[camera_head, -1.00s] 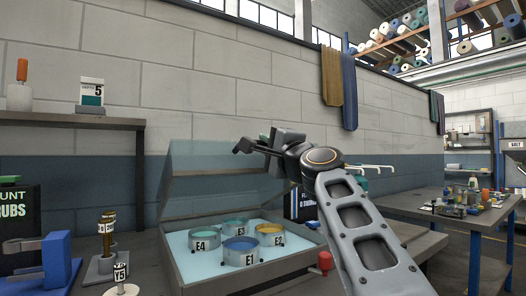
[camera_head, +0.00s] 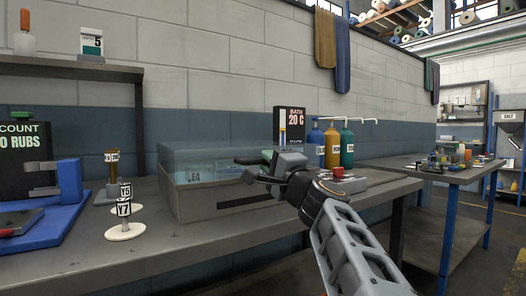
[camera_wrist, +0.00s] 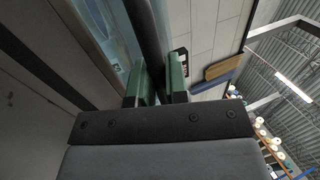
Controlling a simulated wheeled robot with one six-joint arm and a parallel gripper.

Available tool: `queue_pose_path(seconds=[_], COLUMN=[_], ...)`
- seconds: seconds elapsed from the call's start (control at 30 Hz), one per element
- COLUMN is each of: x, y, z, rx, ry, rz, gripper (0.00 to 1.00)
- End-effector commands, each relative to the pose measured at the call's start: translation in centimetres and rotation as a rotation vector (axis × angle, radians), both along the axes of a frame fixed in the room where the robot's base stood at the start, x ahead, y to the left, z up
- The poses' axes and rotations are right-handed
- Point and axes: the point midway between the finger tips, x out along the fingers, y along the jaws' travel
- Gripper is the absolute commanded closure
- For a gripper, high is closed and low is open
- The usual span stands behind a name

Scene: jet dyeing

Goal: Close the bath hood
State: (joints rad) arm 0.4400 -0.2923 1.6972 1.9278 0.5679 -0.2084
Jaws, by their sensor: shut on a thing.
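The bath (camera_head: 230,209) is a grey box on the bench. Its clear bluish hood (camera_head: 215,152) is down low over it, its top near level. I cannot tell whether its front edge fully touches the rim. A cup labelled E4 (camera_head: 194,177) shows through the hood. My gripper (camera_head: 256,166) is at the hood's front right. In the wrist view, the green finger pads of my gripper (camera_wrist: 158,85) are shut on a dark bar, the hood handle (camera_wrist: 146,35). The gripper hides part of the hood's front.
A sign reading bath 20 C (camera_head: 291,121) stands behind the bath, beside blue, yellow and green bottles (camera_head: 331,146). A red knob (camera_head: 338,171) is right of my gripper. Labelled weights (camera_head: 124,210) and a blue device (camera_head: 69,182) are at left.

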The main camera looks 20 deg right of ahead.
Motion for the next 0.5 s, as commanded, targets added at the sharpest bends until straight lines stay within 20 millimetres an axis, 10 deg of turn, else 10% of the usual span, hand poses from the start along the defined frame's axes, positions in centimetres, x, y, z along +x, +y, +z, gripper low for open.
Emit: queue_pose_path(seconds=[0.47, 0.5], x=[0.07, 0.08], y=[-0.30, -0.30], z=[-1.23, -1.26], rx=[0.001, 0.001], ry=[0.014, 0.014], rz=[-0.002, -0.003], gripper=[1.00, 0.82])
